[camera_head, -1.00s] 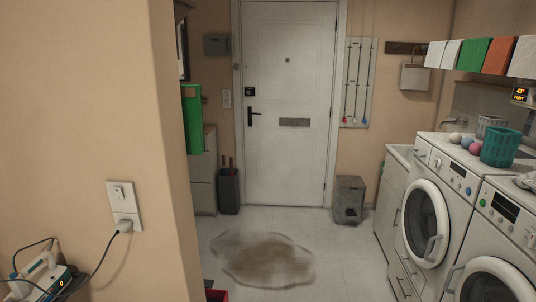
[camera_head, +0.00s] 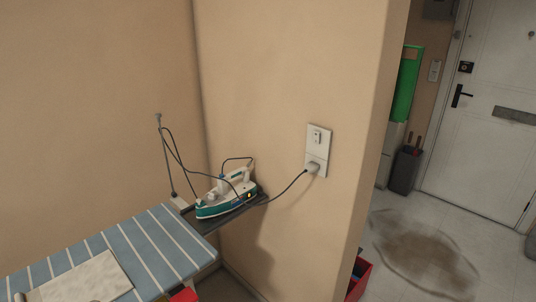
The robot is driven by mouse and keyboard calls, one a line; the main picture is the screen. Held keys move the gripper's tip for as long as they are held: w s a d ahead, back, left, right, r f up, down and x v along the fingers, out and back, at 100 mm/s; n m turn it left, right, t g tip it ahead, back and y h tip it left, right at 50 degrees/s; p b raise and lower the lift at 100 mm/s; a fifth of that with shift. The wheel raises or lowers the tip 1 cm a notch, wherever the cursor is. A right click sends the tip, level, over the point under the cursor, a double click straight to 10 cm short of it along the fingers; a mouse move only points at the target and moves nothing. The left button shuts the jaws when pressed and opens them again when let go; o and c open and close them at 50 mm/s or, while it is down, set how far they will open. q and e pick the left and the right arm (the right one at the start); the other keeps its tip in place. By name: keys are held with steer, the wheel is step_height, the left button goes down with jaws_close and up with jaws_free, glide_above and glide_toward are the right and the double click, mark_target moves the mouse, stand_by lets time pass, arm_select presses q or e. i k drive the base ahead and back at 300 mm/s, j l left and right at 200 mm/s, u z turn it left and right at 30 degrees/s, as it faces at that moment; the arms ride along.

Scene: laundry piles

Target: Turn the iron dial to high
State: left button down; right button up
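The iron (camera_head: 226,193), white and teal, rests on a dark stand at the right end of the striped ironing board (camera_head: 150,252). Its small dial cannot be told apart clearly at this size; a small yellow mark shows on the iron's rear right side. A dark cord (camera_head: 285,191) runs from the iron to a plug (camera_head: 312,168) in the wall socket, below a switch (camera_head: 317,136). Neither of my grippers is in view.
A folded pale cloth (camera_head: 85,280) lies on the board, with something red at its front edge. A red container (camera_head: 359,279) stands on the floor past the wall corner. A brown stain (camera_head: 425,255) marks the floor before the white door (camera_head: 490,120).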

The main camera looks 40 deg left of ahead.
mark_target(212, 196)
steer(key=u, duration=1.6)
steer(key=i+l, duration=0.1)
steer(key=l, duration=0.2)
steer(key=i+l+u, duration=0.1)
steer(key=l, duration=0.15)
steer(key=i+l, duration=0.1)
steer(key=l, duration=0.2)
